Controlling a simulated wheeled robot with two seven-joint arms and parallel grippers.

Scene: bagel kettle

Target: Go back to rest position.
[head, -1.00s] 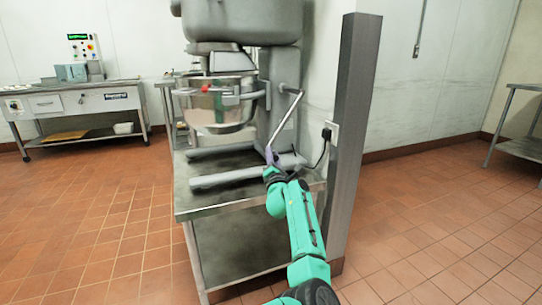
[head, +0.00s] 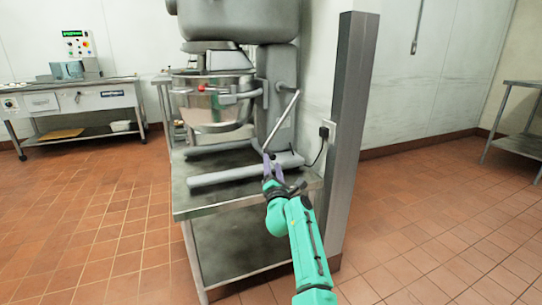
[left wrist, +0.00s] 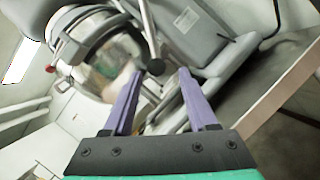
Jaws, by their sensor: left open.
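My left gripper (head: 268,160), with purple fingers, is open in front of the mixer, near the lower end of its grey lever (head: 286,115). In the left wrist view the open fingers (left wrist: 158,84) have an empty gap between them, and the lever's dark round knob (left wrist: 155,67) shows between and beyond the fingertips. Whether a finger touches the knob I cannot tell. The mixer (head: 240,20) stands on a metal table (head: 195,205), with its steel bowl (head: 212,108) mounted below the head. My right gripper is out of view.
A grey metal post (head: 352,130) stands right of the table, close to my arm. A wall outlet with a plugged cord (head: 323,133) is beside the mixer. A machine bench (head: 75,100) is at the far left, another metal table (head: 522,100) at the far right. Tiled floor is clear on both sides.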

